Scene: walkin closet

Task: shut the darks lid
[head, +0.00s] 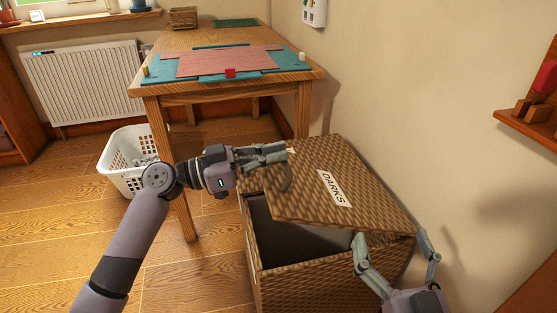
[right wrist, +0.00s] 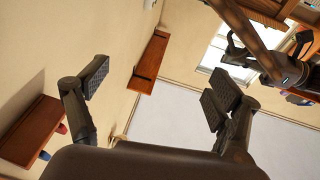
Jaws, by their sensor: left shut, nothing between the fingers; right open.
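The brown wicker hamper (head: 305,285) stands on the floor beside the wall. Its lid (head: 365,195), with a white label reading DARKS, is tilted partly open, and a dark gap shows below its front edge. My right gripper (head: 398,250) is open at the hamper's near right end. In the right wrist view its two fingers (right wrist: 158,92) are apart with nothing between them.
A wooden table (head: 155,95) with a teal mat and pink cloth stands behind the hamper. A white laundry basket (head: 115,165) is on the floor at left. The wall and a wooden shelf (head: 530,127) bound the right side. Floor at front left is clear.

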